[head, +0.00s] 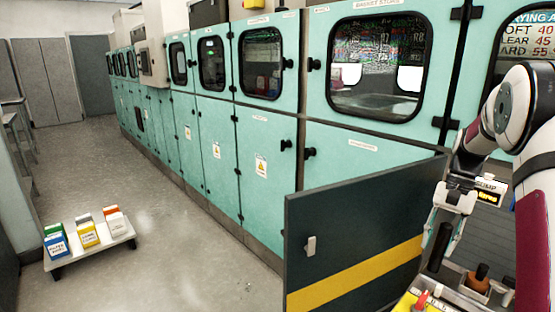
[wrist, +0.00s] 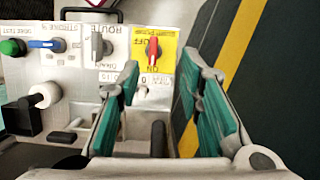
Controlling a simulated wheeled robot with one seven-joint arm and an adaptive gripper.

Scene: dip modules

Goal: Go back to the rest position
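My gripper (head: 446,232) hangs at the right of the head view, pointing down above a control panel. In the wrist view, my gripper (wrist: 163,85) has its two teal-padded fingers wide apart with nothing held between them. The panel (wrist: 75,15) lies beneath. It carries a red switch (wrist: 152,49) on a yellow OFF/ON plate, a grey ROUTE selector (wrist: 97,44), a blue switch (wrist: 47,44) and a green button (wrist: 11,46). The red switch lies just past the fingertips in the picture; whether they touch it I cannot tell.
A dark door with a yellow stripe (head: 355,278) stands open left of my gripper. Teal cabinets (head: 240,150) with windows line the wall. A low trolley (head: 95,248) with several coloured boxes stands at the left. The floor (head: 180,240) between is clear.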

